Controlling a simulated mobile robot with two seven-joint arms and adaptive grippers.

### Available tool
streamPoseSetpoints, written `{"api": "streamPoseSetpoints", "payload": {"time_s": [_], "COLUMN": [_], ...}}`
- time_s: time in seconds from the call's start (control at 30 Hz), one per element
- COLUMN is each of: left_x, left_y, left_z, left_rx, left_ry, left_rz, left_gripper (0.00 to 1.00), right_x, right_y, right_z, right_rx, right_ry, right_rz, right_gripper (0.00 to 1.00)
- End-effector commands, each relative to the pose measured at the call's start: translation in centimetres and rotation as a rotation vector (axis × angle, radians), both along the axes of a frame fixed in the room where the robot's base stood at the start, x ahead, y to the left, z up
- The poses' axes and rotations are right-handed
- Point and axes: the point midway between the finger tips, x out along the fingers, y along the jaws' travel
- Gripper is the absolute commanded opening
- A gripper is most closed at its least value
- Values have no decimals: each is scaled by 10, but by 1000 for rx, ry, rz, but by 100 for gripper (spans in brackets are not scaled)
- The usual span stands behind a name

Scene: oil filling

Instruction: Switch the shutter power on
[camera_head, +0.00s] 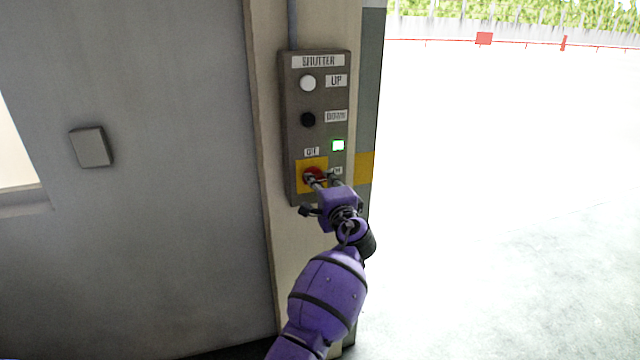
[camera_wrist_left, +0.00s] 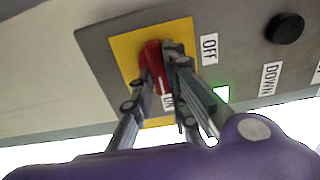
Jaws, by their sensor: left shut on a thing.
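The grey shutter control box (camera_head: 293,130) is mounted on the pillar, with a white UP button (camera_head: 308,83) and a black DOWN button (camera_head: 307,119). A green lamp (camera_head: 338,145) glows; it also shows in the left wrist view (camera_wrist_left: 221,94). Near the bottom is a red rotary switch (camera_head: 311,173) on a yellow plate, between OFF and ON labels. My left gripper (camera_head: 322,181) is shut on the red switch knob (camera_wrist_left: 152,56), with a finger on either side in the left wrist view. The fingers partly hide the knob and the ON label. My right gripper is out of view.
A grey wall (camera_head: 170,230) with a small grey plate (camera_head: 91,147) is left of the pillar (camera_head: 265,120). To the right is a bright open doorway with pale ground (camera_head: 500,250) and a red barrier (camera_head: 484,39) far off.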

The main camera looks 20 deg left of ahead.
Motion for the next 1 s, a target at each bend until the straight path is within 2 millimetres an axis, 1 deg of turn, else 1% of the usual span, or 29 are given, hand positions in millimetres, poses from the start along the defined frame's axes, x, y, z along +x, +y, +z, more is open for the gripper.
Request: {"api": "streamPoseSetpoints", "payload": {"time_s": [0.03,0.17,0.4,0.57,0.67,1.0], "left_x": [0,0,0,-5,-16,-75], "left_y": [1,1,0,-4,-12,-51], "left_z": [2,2,1,0,-1,0], "left_rx": [4,3,1,0,-2,-2], "left_ry": [-2,-2,-1,-1,-1,-1], "left_rz": [1,1,0,-1,-2,-1], "left_gripper": [15,32,33,33,33,33], "right_x": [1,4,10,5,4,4], "right_y": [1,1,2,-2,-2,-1], "right_z": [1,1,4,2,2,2], "right_rx": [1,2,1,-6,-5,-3], "right_ry": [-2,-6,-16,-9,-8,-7], "right_rz": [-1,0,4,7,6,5], "right_gripper": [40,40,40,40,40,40]}}
